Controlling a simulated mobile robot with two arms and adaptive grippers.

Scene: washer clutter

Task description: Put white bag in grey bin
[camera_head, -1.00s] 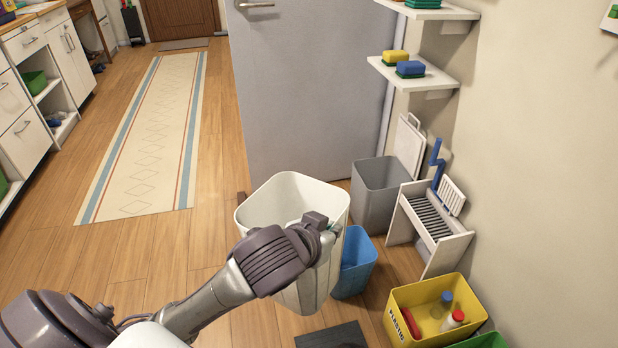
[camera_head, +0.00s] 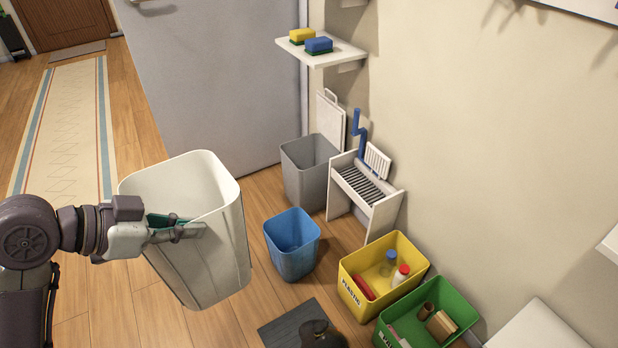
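A tall white container with an open top (camera_head: 222,240), shaped more like a bin than a bag, hangs from my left gripper (camera_head: 190,231). I see no other white bag. The grey bin (camera_head: 303,185) stands open on the floor by the wall, behind and to the right of the white container, apart from it. Its inside is mostly in shadow. My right gripper's fingers do not show.
A blue bin (camera_head: 293,255) stands in front of the grey bin. A white slatted stand (camera_head: 383,212) is right of it. A yellow box (camera_head: 352,299) and a green box (camera_head: 462,308) hold items. A dark mat (camera_head: 275,330) and a dark rounded part lie at the bottom edge.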

